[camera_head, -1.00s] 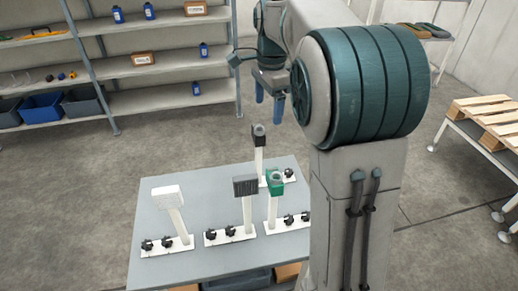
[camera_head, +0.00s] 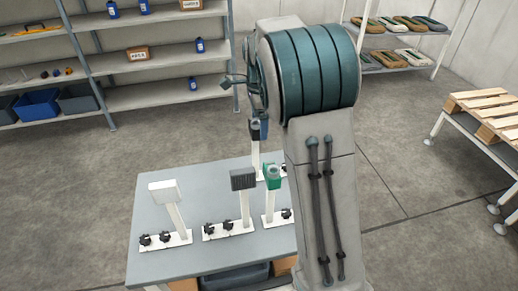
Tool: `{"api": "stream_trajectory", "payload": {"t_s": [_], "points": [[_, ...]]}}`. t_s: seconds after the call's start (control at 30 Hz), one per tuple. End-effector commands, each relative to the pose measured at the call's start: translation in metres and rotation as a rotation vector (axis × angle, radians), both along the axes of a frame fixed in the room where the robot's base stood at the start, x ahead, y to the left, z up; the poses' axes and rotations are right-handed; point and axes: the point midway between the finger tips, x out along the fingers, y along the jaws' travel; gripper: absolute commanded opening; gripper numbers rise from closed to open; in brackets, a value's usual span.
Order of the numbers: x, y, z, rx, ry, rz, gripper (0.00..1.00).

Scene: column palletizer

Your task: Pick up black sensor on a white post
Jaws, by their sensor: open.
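Several sensors on white posts stand on a grey table (camera_head: 205,258). At the table's back, a black sensor (camera_head: 255,129) tops a white post, partly hidden by my arm and fingers. Nearer the middle, a dark ribbed box-shaped head (camera_head: 243,179) also sits on a white post. Which of the two the task names, I cannot tell for sure. My gripper (camera_head: 264,127) is open, its blue fingers beside the rear black sensor in the picture. My arm hides most of it, and I cannot tell whether it touches or surrounds the sensor.
A white sensor (camera_head: 164,191) stands on a tilted post at left, and a green one (camera_head: 272,177) at right, close to the ribbed head. Black knobs sit on the white base plates. Shelves (camera_head: 150,98) stand behind; a pallet table (camera_head: 490,125) is at right. Floor between is clear.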

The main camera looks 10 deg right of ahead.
Motion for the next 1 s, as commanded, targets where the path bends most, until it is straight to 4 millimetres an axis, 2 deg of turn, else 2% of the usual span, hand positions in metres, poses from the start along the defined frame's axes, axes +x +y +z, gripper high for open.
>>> {"api": "stream_trajectory", "payload": {"t_s": [0.13, 0.23, 0.53, 0.8, 1.0], "points": [[-0.002, 0.003, -0.024, -0.001, 0.006, 0.0, 0.82], [-0.002, 0.003, -0.035, 0.0, 0.003, 0.001, 0.82], [-0.001, 0.003, -0.04, 0.0, 0.002, 0.002, 0.82], [-0.001, 0.003, -0.039, 0.0, 0.002, 0.001, 0.07], [-0.001, 0.003, -0.039, 0.0, 0.0, 0.001, 0.05]]}}
